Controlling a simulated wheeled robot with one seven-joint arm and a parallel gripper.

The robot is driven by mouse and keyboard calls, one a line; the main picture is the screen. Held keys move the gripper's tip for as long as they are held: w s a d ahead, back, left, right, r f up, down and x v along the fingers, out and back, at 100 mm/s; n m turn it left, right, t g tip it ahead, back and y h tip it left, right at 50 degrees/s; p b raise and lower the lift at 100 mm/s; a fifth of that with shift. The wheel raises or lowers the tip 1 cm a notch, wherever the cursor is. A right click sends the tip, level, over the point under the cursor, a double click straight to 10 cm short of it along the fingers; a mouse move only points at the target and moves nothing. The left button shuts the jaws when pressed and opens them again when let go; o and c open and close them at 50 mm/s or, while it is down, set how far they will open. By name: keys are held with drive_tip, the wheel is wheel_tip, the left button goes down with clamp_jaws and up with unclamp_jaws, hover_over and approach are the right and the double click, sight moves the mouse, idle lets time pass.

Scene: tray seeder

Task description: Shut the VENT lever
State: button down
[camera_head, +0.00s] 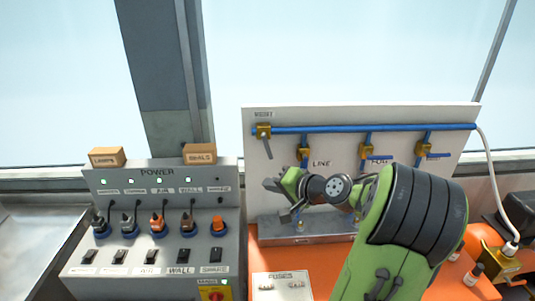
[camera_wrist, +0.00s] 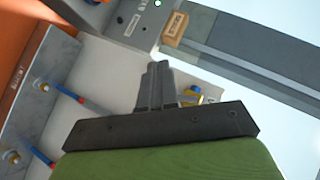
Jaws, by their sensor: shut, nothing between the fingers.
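A pale upright panel (camera_head: 458,118) carries a blue pipe with several brass valves. One valve (camera_head: 263,131) sits at the pipe's left end under a small label. Another (camera_head: 303,152) is beside the LINE label, a third (camera_head: 366,152) is to its right, and one more (camera_head: 420,150) at the right has a blue handle lying level. I cannot read VENT on any label. My gripper (camera_head: 270,184) is shut and empty, in front of the panel's lower left. In the wrist view my gripper (camera_wrist: 158,68) has a brass valve (camera_wrist: 191,97) partly behind it; contact cannot be told.
The grey POWER box (camera_head: 105,185) with plugs and switches stands left of the panel. Boxes marked LAMPS (camera_head: 107,156) and SEALS (camera_head: 199,154) sit on it. A FUSES block (camera_head: 280,286) lies in front. My arm hides the panel's lower right.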

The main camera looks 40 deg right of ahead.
sight(269, 155)
drive_tip(key=s+d+r+m+t+h, duration=0.25)
drive_tip(key=s+d, duration=0.25)
drive_tip(key=d, duration=0.3)
drive_tip(key=shift+m, duration=0.65)
drive_tip(key=p+x, duration=0.1)
drive_tip(key=x, duration=0.6)
drive_tip(key=p+x, duration=0.1)
drive_tip(key=x, duration=0.5)
drive_tip(key=shift+w+d+r, duration=0.15)
drive_tip(key=shift+w+d, duration=0.1)
drive_tip(key=shift+w, duration=0.15)
drive_tip(key=shift+w+a+f+m+t+b, duration=0.15)
drive_tip(key=shift+a+f+m+t+b, duration=0.05)
drive_tip(key=shift+f+m+t+b, duration=0.3)
drive_tip(key=shift+w+a+m+t+b, duration=0.35)
drive_tip(key=shift+m+t+b, duration=0.4)
drive_tip(key=shift+m+b, duration=0.15)
